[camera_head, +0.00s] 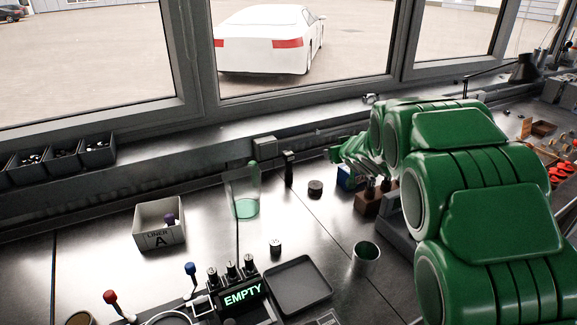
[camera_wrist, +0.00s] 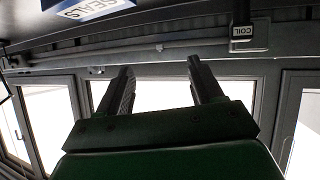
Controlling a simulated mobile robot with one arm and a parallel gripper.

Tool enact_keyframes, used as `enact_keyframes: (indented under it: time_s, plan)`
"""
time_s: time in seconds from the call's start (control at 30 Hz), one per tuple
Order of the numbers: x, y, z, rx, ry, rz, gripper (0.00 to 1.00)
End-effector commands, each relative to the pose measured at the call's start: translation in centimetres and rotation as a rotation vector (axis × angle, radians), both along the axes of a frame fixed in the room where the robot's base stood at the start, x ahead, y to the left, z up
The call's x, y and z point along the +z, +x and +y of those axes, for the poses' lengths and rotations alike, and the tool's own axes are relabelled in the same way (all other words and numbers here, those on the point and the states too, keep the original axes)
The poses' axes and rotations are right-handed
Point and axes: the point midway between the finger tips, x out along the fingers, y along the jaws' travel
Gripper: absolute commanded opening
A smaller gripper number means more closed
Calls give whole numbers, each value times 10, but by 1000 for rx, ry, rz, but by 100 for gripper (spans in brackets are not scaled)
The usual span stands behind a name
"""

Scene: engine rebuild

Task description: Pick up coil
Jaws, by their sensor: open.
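The COIL piece is apart from the fingers, off to one side.
A blue box (camera_head: 350,178) sits below my gripper; a SEALS box (camera_wrist: 90,8) shows in the wrist view. A clear container (camera_head: 244,190), dark round part (camera_head: 315,188), LINER A bin (camera_head: 158,238), metal cup (camera_head: 366,257) and tray (camera_head: 298,286) stand on the bench. Windows line the back.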

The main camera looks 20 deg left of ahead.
Motion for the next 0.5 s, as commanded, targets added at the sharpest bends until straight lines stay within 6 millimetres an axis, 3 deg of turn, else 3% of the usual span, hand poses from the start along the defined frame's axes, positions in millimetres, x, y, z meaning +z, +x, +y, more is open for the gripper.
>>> enact_keyframes:
  time_s: [0.1, 0.23, 0.4, 0.5]
  plan:
    - [-17, 5, 45, 103, 48, -12, 66]
    - [-33, 3, 88, 204, 102, -15, 66]
    - [-45, -4, 122, 290, 147, -12, 66]
    - [-49, -6, 131, 312, 160, -10, 66]
